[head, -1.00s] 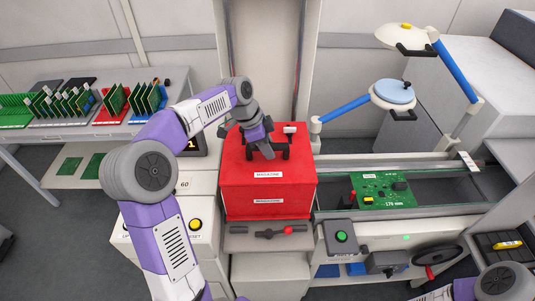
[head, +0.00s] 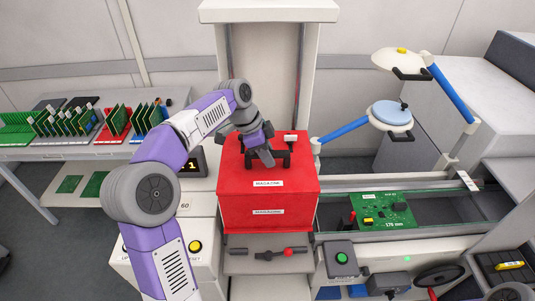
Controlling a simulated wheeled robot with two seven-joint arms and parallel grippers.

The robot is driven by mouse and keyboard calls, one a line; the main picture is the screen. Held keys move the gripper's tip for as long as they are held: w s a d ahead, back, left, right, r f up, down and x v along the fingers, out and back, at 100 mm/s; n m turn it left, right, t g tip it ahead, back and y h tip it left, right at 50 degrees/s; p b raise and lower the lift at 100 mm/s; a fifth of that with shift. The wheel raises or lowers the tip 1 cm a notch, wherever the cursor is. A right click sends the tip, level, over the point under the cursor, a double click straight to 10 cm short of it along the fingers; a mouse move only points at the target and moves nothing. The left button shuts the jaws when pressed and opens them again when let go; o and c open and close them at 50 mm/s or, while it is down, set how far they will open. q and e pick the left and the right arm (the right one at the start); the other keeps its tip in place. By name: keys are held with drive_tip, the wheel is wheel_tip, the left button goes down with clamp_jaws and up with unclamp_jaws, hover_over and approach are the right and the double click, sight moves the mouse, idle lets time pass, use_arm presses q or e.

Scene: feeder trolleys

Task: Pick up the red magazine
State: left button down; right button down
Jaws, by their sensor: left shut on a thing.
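My right gripper is out of view; only part of my right arm shows at the lower right corner.
A tall pale column (head: 268,60) stands behind the magazine. A conveyor with a green circuit board (head: 384,211) runs to the right, below a blue-armed lamp (head: 391,113). A lever (head: 267,254) with a red knob sits below the magazine. A table with board racks (head: 70,122) is at left.

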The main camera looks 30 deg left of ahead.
use_arm(q)
drive_tip(key=shift+w+r+p, duration=0.1)
drive_tip(key=shift+r+p, duration=3.1)
drive_tip(key=shift+r, duration=0.6)
drive_tip(key=shift+d+f, duration=0.1)
drive_tip(key=shift+s+d+b, duration=0.3)
drive_tip(key=shift+s+b, duration=0.25)
drive_tip(key=shift+b, duration=0.15)
drive_tip(key=s+d+b, duration=0.7)
drive_tip(key=s+b, duration=0.1)
drive_tip(key=s, duration=0.4)
